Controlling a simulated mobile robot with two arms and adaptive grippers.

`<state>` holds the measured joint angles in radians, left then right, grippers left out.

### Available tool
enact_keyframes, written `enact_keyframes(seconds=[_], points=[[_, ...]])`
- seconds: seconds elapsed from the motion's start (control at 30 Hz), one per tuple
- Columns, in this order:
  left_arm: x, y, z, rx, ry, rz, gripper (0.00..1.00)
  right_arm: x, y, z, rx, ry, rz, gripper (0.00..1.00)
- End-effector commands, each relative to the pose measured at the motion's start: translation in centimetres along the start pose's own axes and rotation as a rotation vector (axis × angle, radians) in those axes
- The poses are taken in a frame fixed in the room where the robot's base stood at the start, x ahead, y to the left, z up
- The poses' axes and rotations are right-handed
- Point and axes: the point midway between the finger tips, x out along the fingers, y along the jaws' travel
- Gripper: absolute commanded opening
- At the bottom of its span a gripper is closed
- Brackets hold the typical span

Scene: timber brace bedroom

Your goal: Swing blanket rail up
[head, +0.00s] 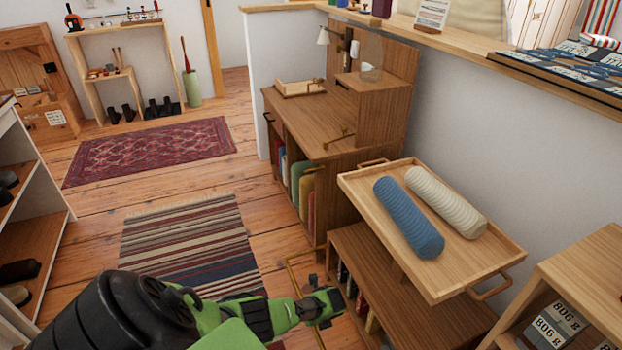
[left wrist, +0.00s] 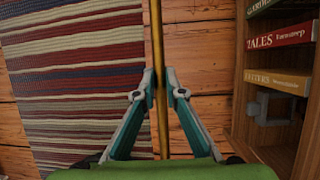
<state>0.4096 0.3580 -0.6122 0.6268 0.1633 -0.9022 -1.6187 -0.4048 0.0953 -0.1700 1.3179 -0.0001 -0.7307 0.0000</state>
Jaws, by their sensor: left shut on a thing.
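The blanket rail is a thin brass-coloured bar (head: 293,278) beside the low bookcase, with a bend at its upper corner and a short arm running back towards the cabinet. In the left wrist view the rail (left wrist: 156,30) runs straight up the middle of the picture. My left gripper (head: 322,304) reaches in from the bottom left of the head view. In the left wrist view its two teal fingers (left wrist: 158,84) are closed around the rail. Part of the rail is hidden behind my gripper in the head view. My right gripper is not in view.
The low bookcase (head: 365,252) stands right of the rail, with books inside. Above it, a wooden tray (head: 375,232) holds a blue roll (head: 408,217) and a cream roll (head: 446,202). A wooden cabinet (head: 345,170) stands behind. A striped rug (head: 190,243) covers floor to the left.

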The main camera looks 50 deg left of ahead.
Motion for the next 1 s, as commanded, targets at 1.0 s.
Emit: enact_keyframes(seconds=[1.0], points=[[-0.51,-0.22,0.01,0.0,0.001,-0.005,0.28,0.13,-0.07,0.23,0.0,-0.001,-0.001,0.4]])
